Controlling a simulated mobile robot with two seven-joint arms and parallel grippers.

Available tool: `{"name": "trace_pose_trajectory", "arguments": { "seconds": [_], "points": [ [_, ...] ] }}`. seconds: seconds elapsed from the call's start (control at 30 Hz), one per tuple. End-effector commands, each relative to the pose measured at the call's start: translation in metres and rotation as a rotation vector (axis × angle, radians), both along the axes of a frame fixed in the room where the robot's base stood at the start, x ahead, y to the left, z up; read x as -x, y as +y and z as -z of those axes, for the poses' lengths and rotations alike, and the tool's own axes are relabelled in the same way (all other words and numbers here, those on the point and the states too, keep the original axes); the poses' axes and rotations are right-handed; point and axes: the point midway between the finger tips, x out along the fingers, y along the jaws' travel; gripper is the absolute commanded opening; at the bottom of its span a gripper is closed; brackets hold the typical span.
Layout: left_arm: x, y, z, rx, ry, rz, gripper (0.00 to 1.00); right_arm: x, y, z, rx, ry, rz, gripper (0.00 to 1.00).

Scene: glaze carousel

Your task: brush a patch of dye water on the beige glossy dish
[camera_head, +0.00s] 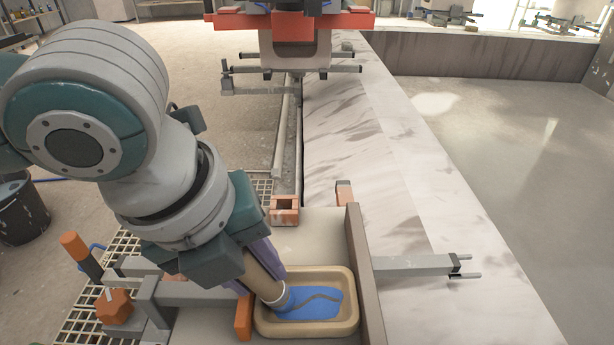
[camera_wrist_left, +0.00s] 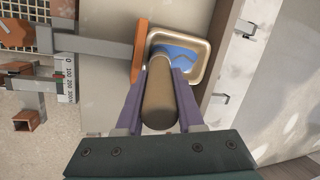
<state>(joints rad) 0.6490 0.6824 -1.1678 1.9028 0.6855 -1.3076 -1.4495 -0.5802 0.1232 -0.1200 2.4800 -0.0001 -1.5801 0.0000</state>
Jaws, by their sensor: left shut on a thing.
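The beige glossy dish (camera_head: 346,324) sits on the board at the bottom middle of the head view; it also shows in the left wrist view (camera_wrist_left: 206,52). A blue patch (camera_head: 322,308) covers much of its floor, with a darker bare streak curving through it. My left gripper (camera_head: 266,266) is shut on a thick tan brush (camera_head: 262,281), held tilted, its lower end over the dish's left part. The brush handle (camera_wrist_left: 159,98) lies between the purple fingers in the wrist view. The tip is mostly hidden, and I cannot tell whether it touches the dish floor. My right gripper is not in view.
An orange block (camera_head: 244,317) stands just left of the dish. A brown upright board (camera_head: 364,275) runs along its right side. Grey clamp bars (camera_head: 180,295) lie to the left, and a square orange tube (camera_head: 284,210) stands behind. The pale ledge at right is mostly clear.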

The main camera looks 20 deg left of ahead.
Motion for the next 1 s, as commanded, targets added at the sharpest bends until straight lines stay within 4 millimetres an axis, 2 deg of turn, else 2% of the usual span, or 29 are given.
{"name": "trace_pose_trajectory", "arguments": {
  "seconds": [1.0],
  "points": [
    [-0.013, -0.053, 0.003, 0.000, 0.006, 0.001, 0.00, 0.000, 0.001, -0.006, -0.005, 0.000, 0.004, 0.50]
  ]
}}
